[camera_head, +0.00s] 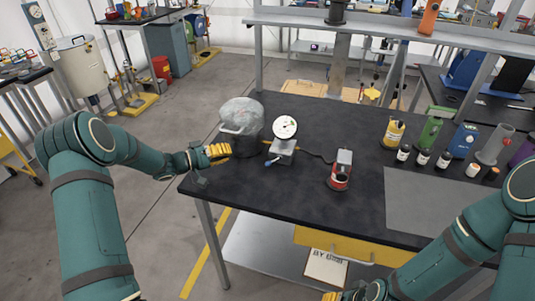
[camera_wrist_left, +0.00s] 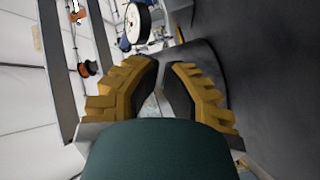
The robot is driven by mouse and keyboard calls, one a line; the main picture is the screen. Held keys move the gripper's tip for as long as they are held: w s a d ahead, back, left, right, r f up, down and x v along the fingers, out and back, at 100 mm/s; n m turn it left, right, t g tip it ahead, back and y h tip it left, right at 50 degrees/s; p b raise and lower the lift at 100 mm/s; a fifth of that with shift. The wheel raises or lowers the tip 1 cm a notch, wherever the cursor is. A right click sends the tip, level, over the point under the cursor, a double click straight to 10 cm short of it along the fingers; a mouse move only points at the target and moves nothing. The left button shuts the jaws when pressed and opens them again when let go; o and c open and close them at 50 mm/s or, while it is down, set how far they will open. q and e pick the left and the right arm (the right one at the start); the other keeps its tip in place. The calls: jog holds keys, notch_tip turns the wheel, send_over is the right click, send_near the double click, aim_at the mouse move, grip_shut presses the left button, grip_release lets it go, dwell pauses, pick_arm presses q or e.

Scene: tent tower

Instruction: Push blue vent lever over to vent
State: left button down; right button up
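The blue vent lever (camera_head: 268,163) sticks out low on the left side of a grey gauge stand (camera_head: 281,151) with a round white dial (camera_head: 284,127). In the left wrist view the dial (camera_wrist_left: 138,22) is near the top, with the blue tip (camera_wrist_left: 124,44) just below it. My left gripper (camera_head: 217,153) has yellow fingers and is at the table's left edge, left of the lever and apart from it. In the left wrist view its fingers (camera_wrist_left: 161,85) are spread with nothing between them. My right gripper (camera_head: 352,294) is only partly visible at the bottom edge.
A dark pot (camera_head: 242,142) with a cloudy cover stands close beside my left gripper, left of the gauge. A red can-like device (camera_head: 340,172) stands to the right, joined by a dark cable. Several bottles (camera_head: 422,158) stand farther right. The black tabletop (camera_head: 270,195) in front is clear.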

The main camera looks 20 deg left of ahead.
aim_at(273, 161)
pick_arm(q)
jog(key=shift+s+a, duration=0.1)
jog(key=b+x, duration=0.1)
jog(key=x, duration=0.9)
jog(key=shift+s, duration=0.1)
jog(key=shift+s+d+f+b, duration=0.2)
jog(key=shift+d+f+b, duration=0.1)
jog(key=shift+d, duration=0.15)
jog(key=shift+s+d+f+b, duration=0.2)
jog(key=shift+d+f, duration=0.1)
jog(key=shift+d, duration=0.15)
jog(key=shift+s+d+f, duration=0.3)
jog(key=shift+s+d, duration=0.2)
jog(key=shift+d, duration=0.1)
jog(key=shift+d, duration=0.2)
